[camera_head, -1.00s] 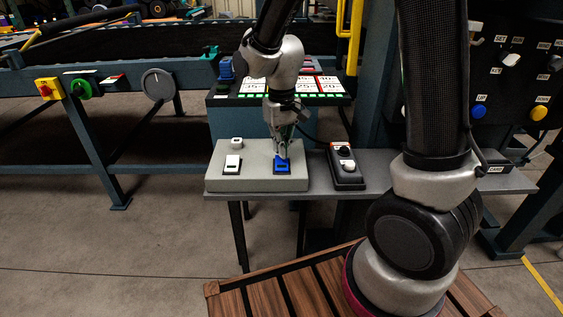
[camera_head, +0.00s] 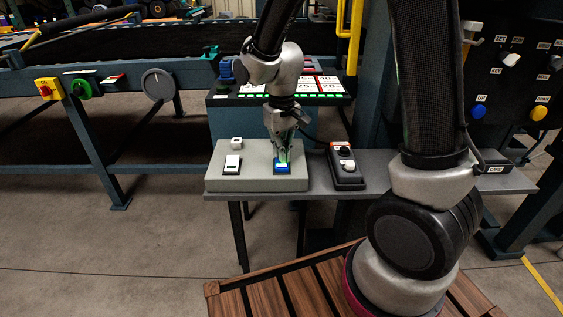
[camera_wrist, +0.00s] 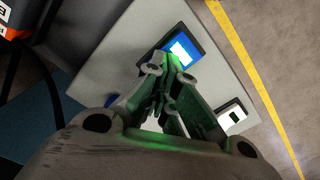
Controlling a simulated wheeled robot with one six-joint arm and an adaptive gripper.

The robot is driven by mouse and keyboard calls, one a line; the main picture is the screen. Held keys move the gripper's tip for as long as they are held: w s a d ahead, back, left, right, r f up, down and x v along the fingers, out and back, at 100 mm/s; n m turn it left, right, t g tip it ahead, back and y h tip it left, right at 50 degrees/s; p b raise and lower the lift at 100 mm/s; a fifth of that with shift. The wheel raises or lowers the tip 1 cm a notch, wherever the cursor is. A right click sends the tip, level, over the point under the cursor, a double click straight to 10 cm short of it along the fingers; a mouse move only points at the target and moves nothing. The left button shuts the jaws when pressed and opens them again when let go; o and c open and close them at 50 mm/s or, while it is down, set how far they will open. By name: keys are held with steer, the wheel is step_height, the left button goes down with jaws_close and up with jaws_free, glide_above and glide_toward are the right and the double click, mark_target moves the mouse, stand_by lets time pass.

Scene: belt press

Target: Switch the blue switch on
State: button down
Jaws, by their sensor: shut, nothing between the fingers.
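The blue switch (camera_head: 282,169) sits at the right end of a grey box on a shelf. In the wrist view the blue rocker (camera_wrist: 177,42) shows a bright, lit window, and green light falls on my fingers. My gripper (camera_head: 283,159) points down at the switch from above, shut and empty. In the wrist view the fingertips (camera_wrist: 170,62) are at the near edge of the switch; I cannot tell whether they touch it. The fingers hide part of the switch in the head view.
A white switch (camera_head: 232,164) sits on the same grey box (camera_head: 256,182), left of the blue one, with a small white knob (camera_head: 237,142) behind it. A labelled panel (camera_head: 318,86) is behind my gripper.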

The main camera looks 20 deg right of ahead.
steer(key=shift+r, duration=3.5)
steer(key=s+d+r+m+t, duration=0.1)
steer(key=s+d+r+t, duration=0.1)
steer(key=s+d+r, duration=0.4)
steer(key=s+d+r+m+t, duration=0.1)
steer(key=s+d+r+t, duration=0.1)
steer(key=s+d+r, duration=0.4)
steer(key=s+d, duration=0.3)
steer(key=s, duration=0.4)
